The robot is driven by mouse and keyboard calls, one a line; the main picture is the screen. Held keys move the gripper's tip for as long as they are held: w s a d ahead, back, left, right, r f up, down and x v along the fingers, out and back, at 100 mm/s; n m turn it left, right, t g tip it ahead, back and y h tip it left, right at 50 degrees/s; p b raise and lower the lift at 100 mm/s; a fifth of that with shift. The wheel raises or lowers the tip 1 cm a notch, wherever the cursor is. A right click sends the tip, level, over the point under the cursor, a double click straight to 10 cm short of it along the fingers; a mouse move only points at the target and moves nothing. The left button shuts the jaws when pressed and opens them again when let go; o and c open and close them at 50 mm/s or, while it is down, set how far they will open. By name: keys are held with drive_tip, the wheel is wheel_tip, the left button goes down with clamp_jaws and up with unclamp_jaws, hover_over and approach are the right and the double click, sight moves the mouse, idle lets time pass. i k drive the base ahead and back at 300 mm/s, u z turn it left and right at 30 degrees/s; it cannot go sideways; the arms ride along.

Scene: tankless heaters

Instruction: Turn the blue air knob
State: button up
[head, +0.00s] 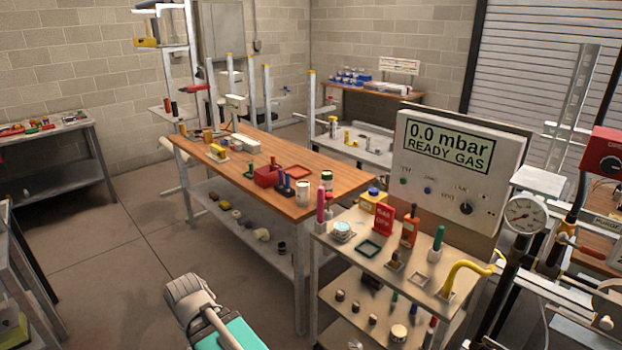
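A small blue knob (428,190) sits on the front of a grey panel (455,165) whose display reads "0.0 mbar READY GAS". The lettering beside the knob is too small to read, so I cannot confirm that it marks air. A green knob or button (404,181) is to its left and a larger black knob (466,207) to its right. Part of my arm, grey and teal, shows at the bottom, well left of and apart from the panel. My gripper's fingers do not show.
A small bench (338,256) with a red card, bottles and a bent yellow pipe (465,273) stands in front of the panel. A pressure gauge (525,214) is on the right. A wooden-topped workbench (345,182) holds tools and cans. The floor at left (120,250) is clear.

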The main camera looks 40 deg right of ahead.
sight(372, 192)
drive_tip(key=z, duration=0.2)
drive_tip(key=i, duration=0.75)
drive_tip(key=z, duration=0.8)
drive_tip(key=i, duration=0.5)
drive_tip(key=z, duration=0.8)
drive_tip(key=i, duration=0.55)
drive_tip(key=z, duration=0.35)
drive_tip(key=k, duration=0.9)
drive_tip(key=z, duration=0.15)
drive_tip(key=i, duration=0.1)
